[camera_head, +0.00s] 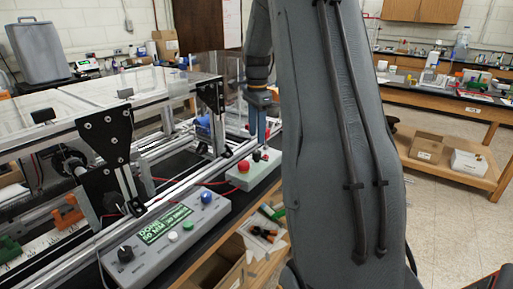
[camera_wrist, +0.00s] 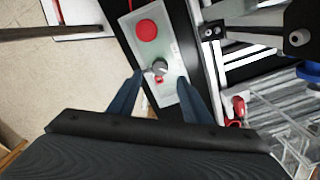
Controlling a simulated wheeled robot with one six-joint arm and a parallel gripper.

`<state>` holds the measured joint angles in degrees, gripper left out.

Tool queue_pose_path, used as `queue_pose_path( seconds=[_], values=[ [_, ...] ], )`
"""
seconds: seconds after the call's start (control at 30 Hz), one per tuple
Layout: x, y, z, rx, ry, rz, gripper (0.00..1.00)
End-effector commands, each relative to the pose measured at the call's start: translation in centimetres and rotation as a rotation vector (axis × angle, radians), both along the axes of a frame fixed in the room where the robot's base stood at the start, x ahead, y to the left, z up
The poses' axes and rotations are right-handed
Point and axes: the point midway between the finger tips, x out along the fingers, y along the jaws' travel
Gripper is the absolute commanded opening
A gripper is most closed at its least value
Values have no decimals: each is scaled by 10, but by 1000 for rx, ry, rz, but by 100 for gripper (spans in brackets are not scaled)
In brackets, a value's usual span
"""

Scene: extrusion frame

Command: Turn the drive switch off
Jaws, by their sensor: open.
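A pale control box (camera_wrist: 180,94) lies below my gripper in the wrist view, with a round red button (camera_wrist: 147,30) and a dark rotary knob (camera_wrist: 160,66) with a pale pointer. A small red spot (camera_wrist: 158,80) shows beside the knob. My gripper (camera_wrist: 160,78) is open, its two blue fingers on either side of the knob, apart from it. In the head view the same box (camera_head: 262,172) shows at the centre, with my gripper (camera_head: 257,140) pointing down over its knob. I cannot read a label naming the drive switch.
An aluminium extrusion frame (camera_head: 60,110) with clear panels is at left. An open cardboard box (camera_head: 215,272) is below.

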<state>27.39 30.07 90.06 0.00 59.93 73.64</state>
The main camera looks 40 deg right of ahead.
Motion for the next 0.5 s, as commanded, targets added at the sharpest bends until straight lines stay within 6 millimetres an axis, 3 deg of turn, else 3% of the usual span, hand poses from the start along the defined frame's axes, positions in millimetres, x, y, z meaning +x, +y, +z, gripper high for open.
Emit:
queue_pose_path(
  seconds=[0.3,0.5],
  values=[
    [-1,1,-48,1,2,3,44],
    [-1,1,-64,0,1,4,44]
  ],
)
